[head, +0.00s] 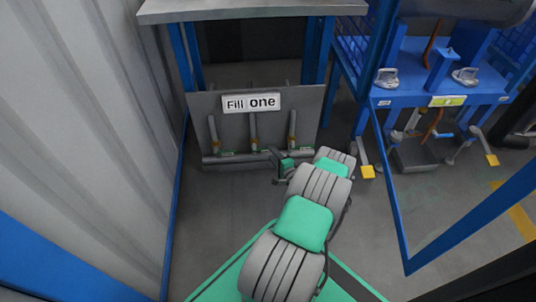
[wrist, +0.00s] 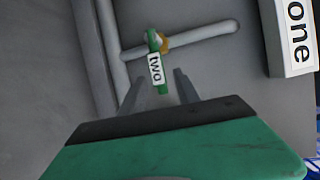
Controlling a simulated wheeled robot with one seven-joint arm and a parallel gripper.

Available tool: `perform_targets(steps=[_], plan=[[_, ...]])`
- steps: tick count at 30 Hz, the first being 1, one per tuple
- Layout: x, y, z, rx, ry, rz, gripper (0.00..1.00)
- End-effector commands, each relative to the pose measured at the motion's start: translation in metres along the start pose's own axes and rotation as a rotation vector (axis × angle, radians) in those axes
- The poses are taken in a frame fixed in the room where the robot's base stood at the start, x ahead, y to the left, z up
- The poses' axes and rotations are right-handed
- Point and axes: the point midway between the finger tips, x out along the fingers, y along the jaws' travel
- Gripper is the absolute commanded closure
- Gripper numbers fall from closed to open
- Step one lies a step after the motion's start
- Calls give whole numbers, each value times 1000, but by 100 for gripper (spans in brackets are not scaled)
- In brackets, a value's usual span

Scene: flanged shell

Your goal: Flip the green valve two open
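The green valve handle (wrist: 162,87) carries a white label reading "two" in the wrist view. It lies crosswise to a grey branch pipe (wrist: 205,34), with a brass-coloured fitting (wrist: 165,42) at their crossing. My gripper (wrist: 158,78) is open, its two grey fingers apart on either side of the handle's near end. I see no finger touching the handle, and the depth between them is hard to judge. In the head view my gripper (head: 272,156) is low in front of the pipe panel, and the labels on the small green valves there are too small to read.
A grey panel (head: 205,107) bears a "Fill one" sign (head: 251,102) and several upright pipes. The sign's edge also shows at right in the wrist view (wrist: 280,45). A corrugated wall (head: 95,130) stands left, and a blue frame (head: 398,215) right. The floor (head: 225,210) left of my arm is clear.

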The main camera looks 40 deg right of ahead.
Motion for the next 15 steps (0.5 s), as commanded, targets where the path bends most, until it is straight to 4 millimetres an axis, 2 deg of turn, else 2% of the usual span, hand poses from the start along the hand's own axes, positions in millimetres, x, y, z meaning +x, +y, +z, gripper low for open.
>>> perform_targets(steps=[3,6,9,15], plan=[[25,4,1,-3,-3,0,62],[39,4,0,-2,-2,2,62],[46,2,0,-2,-1,2,62],[47,1,-1,-1,0,2,62]])
